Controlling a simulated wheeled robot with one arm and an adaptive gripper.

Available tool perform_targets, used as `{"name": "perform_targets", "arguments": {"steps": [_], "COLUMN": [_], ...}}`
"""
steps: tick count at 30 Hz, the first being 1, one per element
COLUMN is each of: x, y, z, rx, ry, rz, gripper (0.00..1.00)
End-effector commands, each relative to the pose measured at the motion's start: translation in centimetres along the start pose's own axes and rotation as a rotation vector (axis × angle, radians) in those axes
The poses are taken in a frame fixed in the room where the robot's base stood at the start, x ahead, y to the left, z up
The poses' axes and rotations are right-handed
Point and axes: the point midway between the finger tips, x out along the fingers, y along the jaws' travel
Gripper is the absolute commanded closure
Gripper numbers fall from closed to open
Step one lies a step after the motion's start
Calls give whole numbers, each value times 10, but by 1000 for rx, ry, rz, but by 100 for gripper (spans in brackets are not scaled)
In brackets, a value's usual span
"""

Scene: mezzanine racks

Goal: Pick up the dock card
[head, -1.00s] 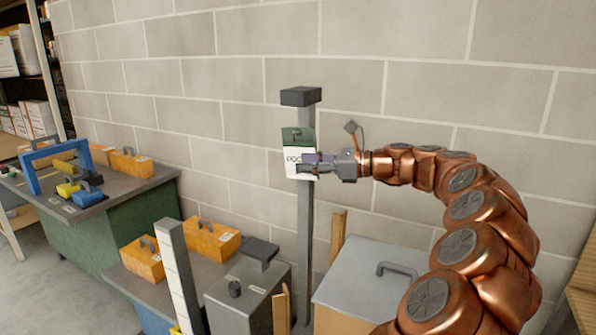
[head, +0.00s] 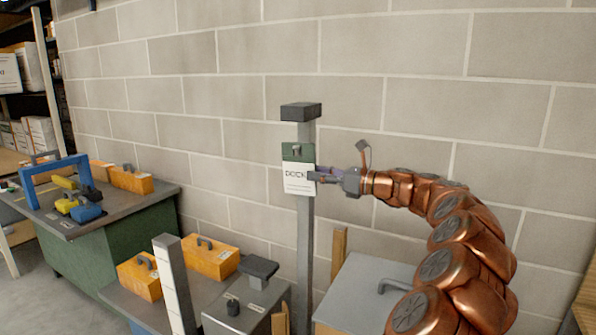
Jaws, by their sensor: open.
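The dock card (head: 298,178) is white with a green top band and dark lettering that reads "DOCK". It hangs upright on a grey post (head: 305,238) in front of the block wall, with a small grey clip or hook at its top. My gripper (head: 322,172) is open at the card's right edge, coming in from the right. Its fingers overlap the edge in the picture; I cannot tell whether they touch the card. The card's face is mostly visible.
A grey box with a handle (head: 362,290) stands below my arm. Orange boxes (head: 211,258) and a white post (head: 175,290) are at lower left. A bench (head: 120,203) with a blue frame stands farther left. The wall (head: 420,80) is close behind the post.

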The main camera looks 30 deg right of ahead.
Motion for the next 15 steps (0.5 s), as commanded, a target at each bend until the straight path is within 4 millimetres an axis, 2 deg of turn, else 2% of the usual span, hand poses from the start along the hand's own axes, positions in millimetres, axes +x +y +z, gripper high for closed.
{"name": "perform_targets", "arguments": {"steps": [3,10,15], "x": [10,11,11], "y": [0,0,0], "z": [-1,-1,0], "rx": [1,0,0], "ry": [1,0,0], "rz": [-1,-2,-2], "gripper": [58,59,77]}}
